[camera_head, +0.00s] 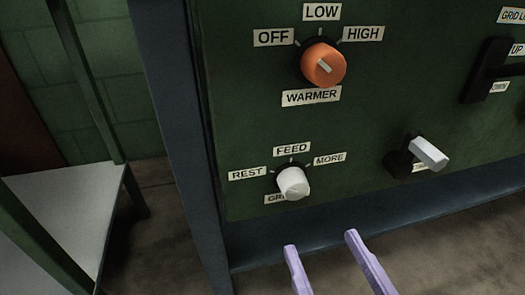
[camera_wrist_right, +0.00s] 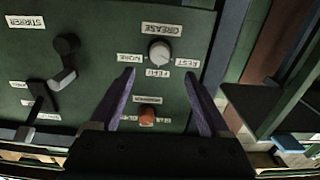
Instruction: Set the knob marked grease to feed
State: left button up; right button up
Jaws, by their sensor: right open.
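The white grease knob (camera_head: 293,183) sits low on the green panel in the head view, with labels REST to its left, FEED above and MORE to its right. It partly covers its own name label below. I cannot tell for sure which mark it points at. In the right wrist view the knob (camera_wrist_right: 160,51) shows upside down, beyond and between my fingertips. My right gripper (camera_head: 321,241) has two purple fingers, open and empty, below and in front of the knob, apart from it. The right fingers also show in the wrist view (camera_wrist_right: 160,74). My left gripper is not in view.
An orange warmer knob (camera_head: 324,64) is above the grease knob. A light grey lever handle (camera_head: 428,152) sticks out to the right, and a black switch (camera_head: 487,70) is at the upper right. A grey-topped table (camera_head: 65,205) stands left of the panel's blue frame (camera_head: 175,120).

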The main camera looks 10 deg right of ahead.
aim_at(297, 193)
jog(key=w+b, duration=0.3)
jog(key=w, duration=0.5)
jog(key=shift+w+a, duration=0.1)
jog(key=shift+w, duration=0.75)
grip_shut()
